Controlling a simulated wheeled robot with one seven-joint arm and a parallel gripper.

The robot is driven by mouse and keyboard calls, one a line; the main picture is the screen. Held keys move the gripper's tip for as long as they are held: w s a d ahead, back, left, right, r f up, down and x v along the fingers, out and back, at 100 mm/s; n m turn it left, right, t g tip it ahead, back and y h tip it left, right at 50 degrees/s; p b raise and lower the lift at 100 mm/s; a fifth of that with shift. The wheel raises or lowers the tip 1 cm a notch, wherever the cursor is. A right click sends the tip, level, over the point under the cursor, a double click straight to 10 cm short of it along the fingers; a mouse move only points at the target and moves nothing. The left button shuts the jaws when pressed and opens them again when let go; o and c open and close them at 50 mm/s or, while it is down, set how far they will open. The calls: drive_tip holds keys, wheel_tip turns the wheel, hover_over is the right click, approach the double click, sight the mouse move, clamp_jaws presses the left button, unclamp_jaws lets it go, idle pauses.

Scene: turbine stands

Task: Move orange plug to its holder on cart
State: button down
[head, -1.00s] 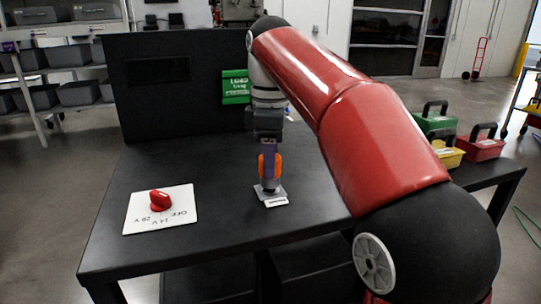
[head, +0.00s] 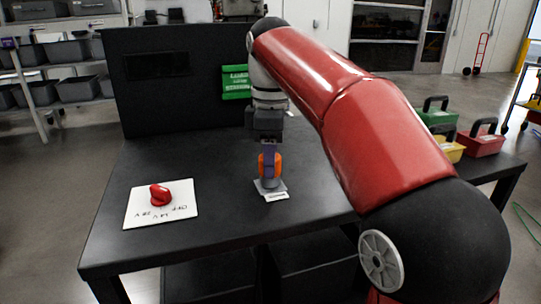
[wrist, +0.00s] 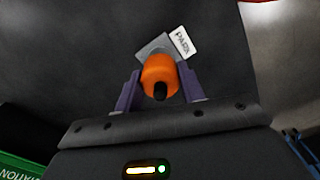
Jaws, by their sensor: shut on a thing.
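The orange plug (head: 269,164) is upright at a small grey holder (head: 268,190) with a white label on the black cart top (head: 220,225). My gripper (head: 270,160) reaches down from above and is shut on the plug. In the wrist view the plug (wrist: 160,75) sits between the two purple fingers of my gripper (wrist: 160,88), its dark tip toward the camera. The label (wrist: 182,42) beyond it reads "PARK". The plug's lower end is hidden, so I cannot tell whether it is seated in the holder.
A white plate (head: 161,205) with a red knob (head: 160,194) lies at the left of the cart top. A dark upright panel with a green sign (head: 235,82) stands behind. Green, yellow and red toolboxes (head: 482,140) stand at the right.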

drive_tip(key=shift+f, duration=0.6)
drive_tip(key=c, duration=1.1)
unclamp_jaws()
drive_tip(key=shift+f, duration=0.1)
drive_tip(key=o, duration=0.4)
drive_tip(key=shift+r, duration=0.25)
drive_tip(key=shift+o, duration=0.4)
drive_tip(key=shift+r, duration=0.2)
wheel_tip(320, 180, up, 2)
drive_tip(key=shift+p, duration=0.6)
drive_tip(key=shift+r, duration=2.4)
drive_tip(key=shift+s, duration=0.1)
